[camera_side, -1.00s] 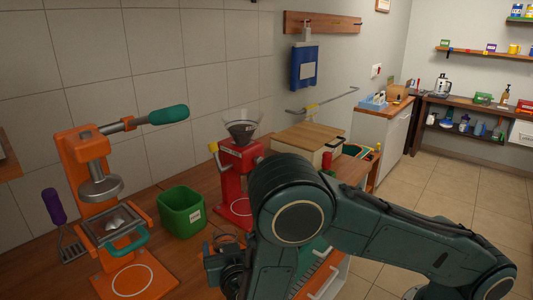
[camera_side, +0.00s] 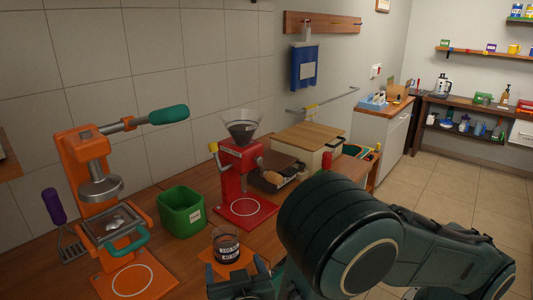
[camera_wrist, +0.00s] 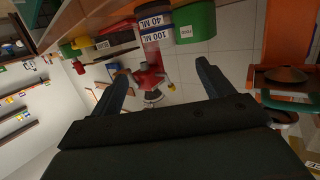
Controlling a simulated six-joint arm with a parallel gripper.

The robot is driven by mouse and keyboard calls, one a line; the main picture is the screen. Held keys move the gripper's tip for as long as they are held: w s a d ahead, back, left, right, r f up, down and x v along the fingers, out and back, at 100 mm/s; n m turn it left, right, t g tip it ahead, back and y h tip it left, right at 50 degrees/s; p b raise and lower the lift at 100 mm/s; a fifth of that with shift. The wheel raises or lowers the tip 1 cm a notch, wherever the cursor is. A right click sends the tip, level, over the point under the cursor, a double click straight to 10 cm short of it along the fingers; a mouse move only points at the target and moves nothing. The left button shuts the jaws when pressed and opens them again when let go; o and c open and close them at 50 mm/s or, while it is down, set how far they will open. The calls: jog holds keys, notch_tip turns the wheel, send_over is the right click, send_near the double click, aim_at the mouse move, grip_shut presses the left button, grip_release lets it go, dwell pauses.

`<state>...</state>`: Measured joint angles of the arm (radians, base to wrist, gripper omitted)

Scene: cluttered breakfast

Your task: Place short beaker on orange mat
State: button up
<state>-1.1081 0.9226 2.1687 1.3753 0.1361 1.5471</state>
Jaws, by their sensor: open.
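The short beaker (camera_side: 226,244) is a clear cup with dark contents and a dark label band. It stands upright on the orange mat (camera_side: 240,264) in the side view, and the mat's orange shows in front of it. In the wrist view the beaker (camera_wrist: 152,27) is at the top, with "100 ML" and "40 ML" labels. My gripper (camera_side: 238,275) is open and empty on the near side of the beaker, its fingers apart from it. Both fingers show in the wrist view (camera_wrist: 162,82) with nothing between them. Part of the mat is hidden by my gripper.
A red grinder (camera_side: 240,182) with a funnel stands behind the beaker. A green bin (camera_side: 181,214) is left of it, and an orange press (camera_side: 88,160) stands farther left. A wooden-topped box (camera_side: 308,139) is behind right. Bare counter lies between bin and beaker.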

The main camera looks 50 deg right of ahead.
dwell(0.4)
jog(key=s+d+r+g+y, duration=0.2)
jog(key=d+r+g, duration=0.2)
jog(key=d, duration=0.3)
jog(key=s+d+r+g+y, duration=0.1)
jog(key=s+d+r+g, duration=0.1)
jog(key=d+r+g, duration=0.45)
jog(key=s+d+r+n+t+y, duration=0.1)
jog(key=s+d+r+n+y, duration=0.1)
jog(key=s, duration=0.5)
jog(key=s+d+r+n+t+y, duration=0.2)
jog(key=s+r+n+y, duration=0.1)
jog(key=s+r, duration=0.3)
jog(key=shift+s+d+r+n+y, duration=0.2)
jog(key=shift+s+n+y, duration=0.2)
jog(key=shift+s+n, duration=0.7)
jog(key=shift+s, duration=0.15)
